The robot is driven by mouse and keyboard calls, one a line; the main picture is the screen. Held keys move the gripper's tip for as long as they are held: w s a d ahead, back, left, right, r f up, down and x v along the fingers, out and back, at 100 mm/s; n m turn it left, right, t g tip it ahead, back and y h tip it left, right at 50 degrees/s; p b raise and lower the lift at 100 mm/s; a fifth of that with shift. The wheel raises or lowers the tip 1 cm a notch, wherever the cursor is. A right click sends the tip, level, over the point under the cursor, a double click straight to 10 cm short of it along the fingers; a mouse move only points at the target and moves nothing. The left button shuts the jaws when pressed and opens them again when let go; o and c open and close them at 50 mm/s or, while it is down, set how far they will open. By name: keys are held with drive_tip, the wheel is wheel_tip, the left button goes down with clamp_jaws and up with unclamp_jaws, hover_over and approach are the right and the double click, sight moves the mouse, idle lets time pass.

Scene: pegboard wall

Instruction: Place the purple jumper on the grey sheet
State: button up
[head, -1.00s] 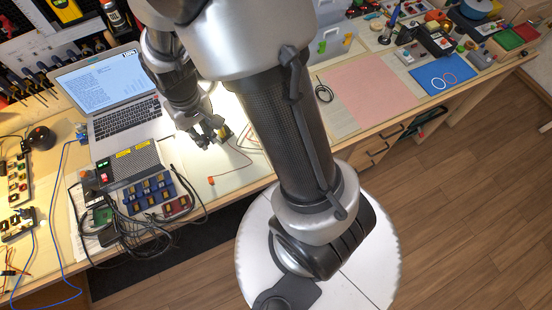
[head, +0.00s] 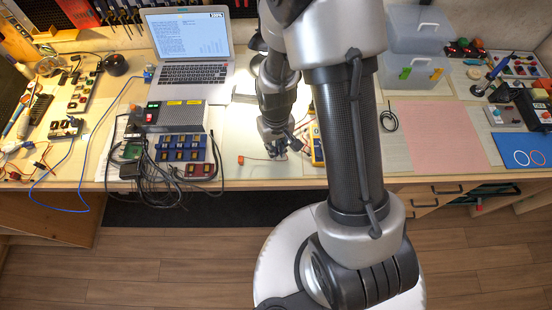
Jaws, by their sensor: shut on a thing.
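My gripper (head: 280,150) is low over the lit pale sheet (head: 250,172) on the bench, right of the blue block rack. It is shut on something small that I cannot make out. A thin reddish wire lies beside it, with an orange-red end piece (head: 240,159) to its left. I cannot pick out a purple jumper; the fingers may hide it. The sheet under the gripper looks pale, but I cannot tell whether it is the grey sheet. A grey strip (head: 487,140) also shows right of the pink mat.
A laptop (head: 190,60), a power box with black cables (head: 172,118) and a blue block rack (head: 183,152) stand left of the gripper. A yellow meter (head: 316,145) is close on its right. The pink mat (head: 438,135) is bare.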

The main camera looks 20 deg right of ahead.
drive_tip(key=shift+f+b, duration=0.8)
drive_tip(key=shift+f, duration=1.9)
drive_tip(key=shift+f, duration=0.15)
drive_tip(key=o, duration=0.8)
drive_tip(key=shift+c, duration=0.2)
wheel_tip(320, 180, up, 13)
drive_tip(key=p, duration=0.4)
drive_tip(key=shift+f+p, duration=0.1)
drive_tip(key=shift+p, duration=0.2)
drive_tip(key=s+r+t, duration=0.1)
drive_tip(key=s+r, duration=0.4)
drive_tip(key=r, duration=0.3)
drive_tip(key=s+r+t, duration=0.2)
drive_tip(key=s+r, duration=0.2)
drive_tip(key=r, duration=0.5)
drive_tip(key=s+r+m+t, duration=0.1)
drive_tip(key=s+r, duration=0.4)
drive_tip(key=r, duration=0.4)
drive_tip(key=shift+s+t, duration=0.3)
drive_tip(key=shift+s, duration=0.05)
